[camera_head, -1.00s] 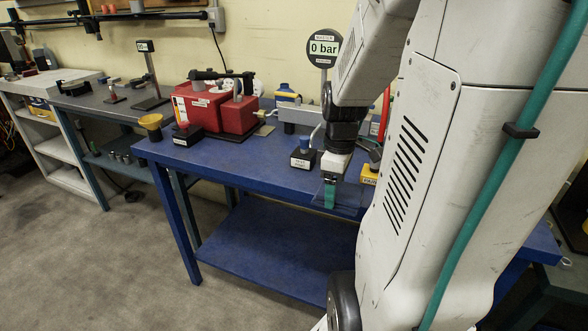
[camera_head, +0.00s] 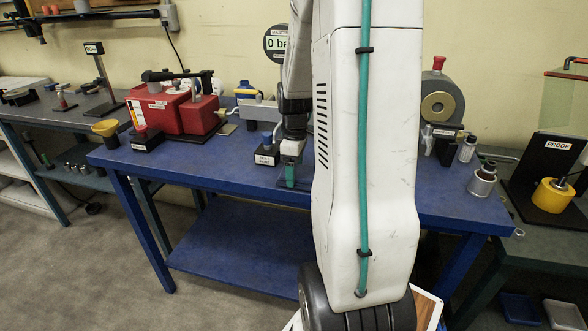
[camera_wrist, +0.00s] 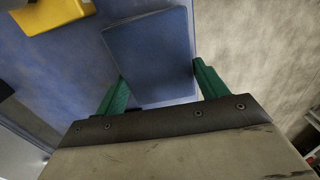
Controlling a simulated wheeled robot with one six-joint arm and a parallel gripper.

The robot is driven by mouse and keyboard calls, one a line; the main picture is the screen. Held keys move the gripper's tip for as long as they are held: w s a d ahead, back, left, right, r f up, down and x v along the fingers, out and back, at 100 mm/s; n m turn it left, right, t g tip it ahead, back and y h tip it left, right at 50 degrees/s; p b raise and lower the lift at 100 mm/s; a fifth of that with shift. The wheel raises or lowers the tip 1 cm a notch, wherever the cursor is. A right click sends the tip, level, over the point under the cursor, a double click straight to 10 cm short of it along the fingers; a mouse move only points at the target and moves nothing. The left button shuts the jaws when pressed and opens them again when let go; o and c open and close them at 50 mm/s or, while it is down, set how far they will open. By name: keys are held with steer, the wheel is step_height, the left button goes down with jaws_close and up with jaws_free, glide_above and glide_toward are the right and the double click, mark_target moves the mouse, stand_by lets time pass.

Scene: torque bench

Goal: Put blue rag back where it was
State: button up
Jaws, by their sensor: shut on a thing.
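My gripper (camera_head: 289,176), with green fingers, is over the front part of the blue bench (camera_head: 215,170) in the head view. In the wrist view my gripper (camera_wrist: 157,88) is shut on the blue rag (camera_wrist: 150,50), a flat blue piece between the two green fingers. The rag extends beyond the fingertips, and the bench top shows beneath it. Whether the rag touches the bench is unclear. In the head view the rag blends with the bench and is largely hidden by my arm.
A small black block with a blue knob (camera_head: 267,155) stands just left of my gripper. Red boxes (camera_head: 180,110) are at the bench's back left. A yellow thing (camera_wrist: 50,14) shows in the wrist view.

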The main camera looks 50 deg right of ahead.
steer(key=shift+f, duration=0.15)
steer(key=o, duration=0.9)
steer(key=shift+o, duration=0.2)
